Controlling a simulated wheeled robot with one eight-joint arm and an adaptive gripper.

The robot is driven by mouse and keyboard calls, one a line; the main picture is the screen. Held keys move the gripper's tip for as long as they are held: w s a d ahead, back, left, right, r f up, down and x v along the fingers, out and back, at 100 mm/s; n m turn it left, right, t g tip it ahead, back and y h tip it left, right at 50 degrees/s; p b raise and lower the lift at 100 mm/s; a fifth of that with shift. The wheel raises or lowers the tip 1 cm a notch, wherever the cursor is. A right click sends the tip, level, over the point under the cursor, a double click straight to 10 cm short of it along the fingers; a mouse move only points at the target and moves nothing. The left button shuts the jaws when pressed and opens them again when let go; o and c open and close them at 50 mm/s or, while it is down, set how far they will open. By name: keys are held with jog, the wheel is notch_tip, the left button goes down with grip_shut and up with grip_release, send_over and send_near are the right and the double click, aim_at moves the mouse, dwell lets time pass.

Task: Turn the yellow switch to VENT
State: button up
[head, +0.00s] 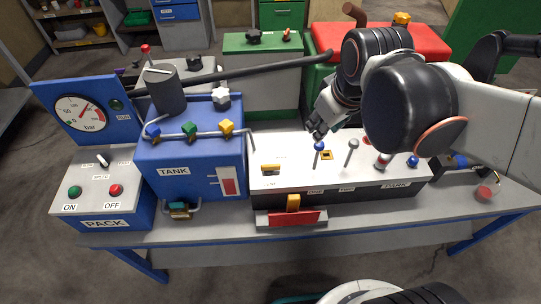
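A small yellow switch-like part (270,169) sits on the left of the light-topped control panel (300,178). A yellow square with a dark centre (326,155) lies farther right on the panel. I cannot tell which one is the yellow switch, and I cannot read a VENT label. My gripper (318,130) hangs over the back of the panel, just above and behind the blue-knobbed lever (319,147). It appears apart from both yellow parts. Its fingers are small and dark, so I cannot tell whether they are open or shut.
The grey bench front (180,238) is clear.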

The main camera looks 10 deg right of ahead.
jog(key=w+a+f+n+g+p, duration=0.3)
jog(key=w+a+f+n, duration=0.1)
jog(key=w+a+n, duration=0.3)
jog(key=n+g+p, duration=0.1)
jog(key=n+g, duration=0.1)
jog(key=n, duration=0.3)
send_near(271, 165)
jog(key=f+b, duration=0.2)
jog(key=f, duration=0.2)
jog(key=f+b, duration=0.2)
jog(key=f, duration=0.3)
jog(key=shift+s+a, duration=0.2)
jog(key=shift+c, duration=0.6)
grip_shut()
